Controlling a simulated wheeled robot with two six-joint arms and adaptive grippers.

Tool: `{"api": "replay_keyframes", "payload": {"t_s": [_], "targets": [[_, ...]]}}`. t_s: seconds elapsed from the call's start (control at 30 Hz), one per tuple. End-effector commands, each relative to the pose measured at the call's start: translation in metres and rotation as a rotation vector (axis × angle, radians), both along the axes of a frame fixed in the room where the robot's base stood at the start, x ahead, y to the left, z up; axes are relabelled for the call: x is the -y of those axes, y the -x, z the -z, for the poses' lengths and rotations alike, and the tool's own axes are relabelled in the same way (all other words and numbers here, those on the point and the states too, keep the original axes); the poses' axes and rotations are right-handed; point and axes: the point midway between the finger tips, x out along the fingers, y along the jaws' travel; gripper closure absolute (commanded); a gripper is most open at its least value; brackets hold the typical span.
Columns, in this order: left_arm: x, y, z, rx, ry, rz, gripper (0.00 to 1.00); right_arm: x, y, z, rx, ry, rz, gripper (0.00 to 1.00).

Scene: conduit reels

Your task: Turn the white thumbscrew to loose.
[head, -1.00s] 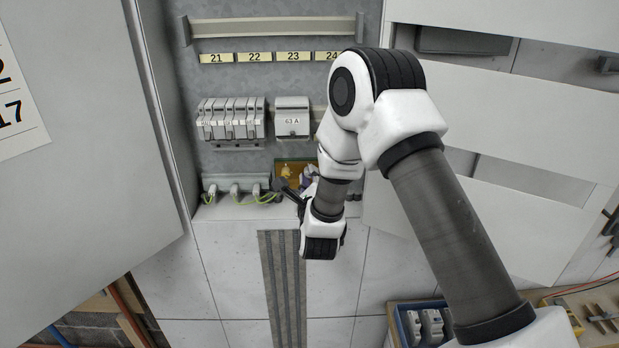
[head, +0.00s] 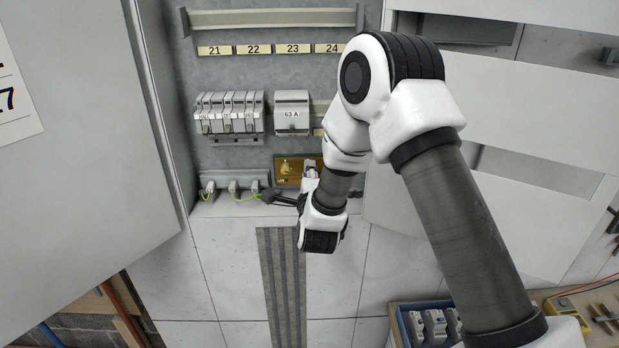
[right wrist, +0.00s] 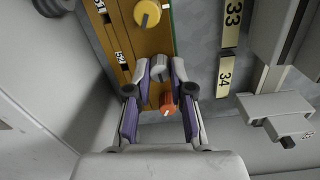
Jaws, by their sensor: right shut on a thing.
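The white thumbscrew (right wrist: 159,71) shows in the right wrist view on a brown board (right wrist: 126,38), between a yellow knob (right wrist: 147,14) above and an orange knob (right wrist: 168,106) below. My right gripper (right wrist: 160,73) is shut on the thumbscrew, one fingertip on each side, and partly covers it. In the head view the board (head: 289,182) and yellow knob (head: 285,167) show low in the cabinet. My right gripper (head: 311,167) is at the board's right part, largely hidden by my wrist; the thumbscrew cannot be made out there. My left gripper is not in view.
A row of grey breakers (head: 229,113) and a 63 A unit (head: 292,113) sit above the board. Terminals with yellow-green wires (head: 233,190) are to its left. An open cabinet door (head: 85,130) stands at left. A blue bin (head: 401,322) is at lower right.

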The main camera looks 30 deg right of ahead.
Motion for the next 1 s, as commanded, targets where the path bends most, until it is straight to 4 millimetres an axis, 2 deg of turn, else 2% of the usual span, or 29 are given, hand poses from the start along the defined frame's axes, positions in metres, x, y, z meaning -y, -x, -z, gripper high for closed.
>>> {"api": "replay_keyframes", "payload": {"t_s": [0.43, 1.0], "targets": [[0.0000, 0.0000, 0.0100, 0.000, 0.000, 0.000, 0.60, -0.0006, -0.0006, -0.0005, -0.218, 0.359, 0.000, 1.00], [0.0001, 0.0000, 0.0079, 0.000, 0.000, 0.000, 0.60, -0.0009, -0.0008, -0.0017, -0.502, 0.820, 0.000, 1.00]]}}
